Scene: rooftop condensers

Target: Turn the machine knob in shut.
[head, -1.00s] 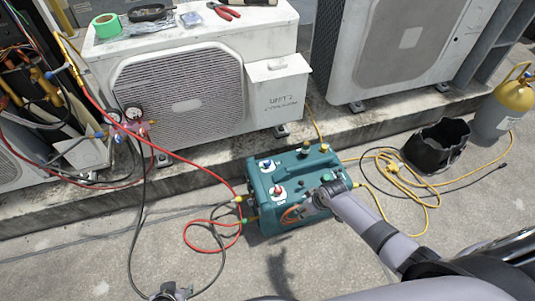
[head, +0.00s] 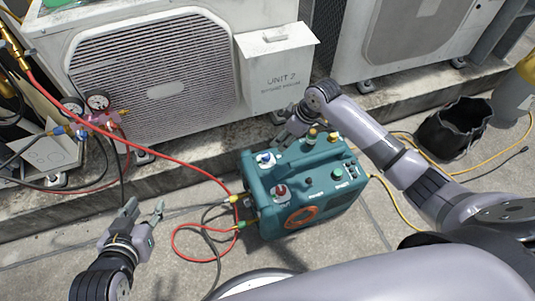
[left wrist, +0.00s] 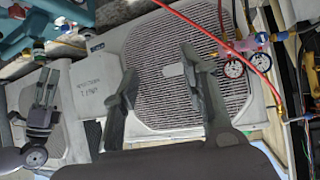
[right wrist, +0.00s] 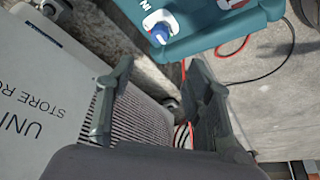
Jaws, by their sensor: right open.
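The teal machine (head: 318,205) stands on the concrete. On its top left are a blue knob (head: 266,158) and a red knob (head: 280,192). In the right wrist view the blue knob (right wrist: 160,28) sits beside letters that look like "IN", near the top edge. My right gripper (head: 284,138) is open and empty, just behind and above the machine's far edge, near the blue knob but apart from it; its fingers (right wrist: 160,72) show spread. My left gripper (head: 145,207) is open and empty, well left of the machine; its fingers (left wrist: 159,62) are also spread.
Red and dark hoses (head: 185,240) run from the machine's left side to the gauges (head: 98,103). The condenser unit (head: 155,85) and its ledge stand behind. A black bucket (head: 457,130) and yellow hose lie right.

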